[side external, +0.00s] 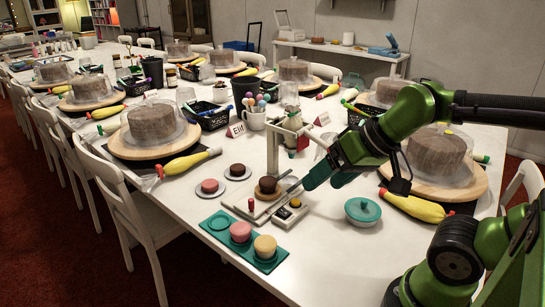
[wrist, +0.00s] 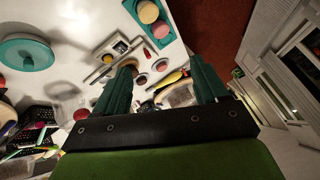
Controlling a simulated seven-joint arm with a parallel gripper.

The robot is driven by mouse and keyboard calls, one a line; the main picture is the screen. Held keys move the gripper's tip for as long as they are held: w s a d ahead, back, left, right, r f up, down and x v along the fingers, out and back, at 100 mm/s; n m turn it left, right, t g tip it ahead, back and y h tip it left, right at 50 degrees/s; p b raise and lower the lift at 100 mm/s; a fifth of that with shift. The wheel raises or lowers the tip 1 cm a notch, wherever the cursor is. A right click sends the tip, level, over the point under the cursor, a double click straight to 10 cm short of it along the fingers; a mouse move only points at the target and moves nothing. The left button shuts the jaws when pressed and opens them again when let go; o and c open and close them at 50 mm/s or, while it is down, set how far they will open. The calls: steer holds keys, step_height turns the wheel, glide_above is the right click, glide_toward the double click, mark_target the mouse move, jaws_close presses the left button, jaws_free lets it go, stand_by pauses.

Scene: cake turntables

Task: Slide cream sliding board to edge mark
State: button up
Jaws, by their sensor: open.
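A pale cream board (side external: 238,206) lies on the white table in the side view, with a small red piece on it. A chocolate-topped cake (side external: 267,185) stands at its far side; I cannot tell whether it rests on the board. A small pale box with a yellow button (side external: 291,212) sits right of the board. My gripper (side external: 322,177) is open, just right of and above the board, its teal fingers pointing down-left. In the wrist view, the spread fingers of my gripper (wrist: 160,85) show nothing clearly held. The edge mark cannot be made out.
A teal tray (side external: 212,222) with pink and yellow cakes lies at the table's front edge. A teal-lidded bowl (side external: 362,211) stands right of the gripper. A white stand (side external: 272,150) rises behind the board. Domed cakes and yellow piping bags crowd the table behind.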

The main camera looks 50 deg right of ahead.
steer(key=shift+w+f+g, duration=0.6)
steer(key=shift+f, duration=0.2)
steer(key=c, duration=0.5)
steer(key=shift+o, duration=0.2)
steer(key=m+g+h, duration=0.2)
steer(key=m+g, duration=0.4)
steer(key=m, duration=0.8)
glide_toward(251, 199)
step_height(251, 199, down, 9)
steer(key=shift+c, duration=0.3)
steer(key=shift+r, duration=0.1)
jaws_close()
steer(key=shift+d, duration=0.15)
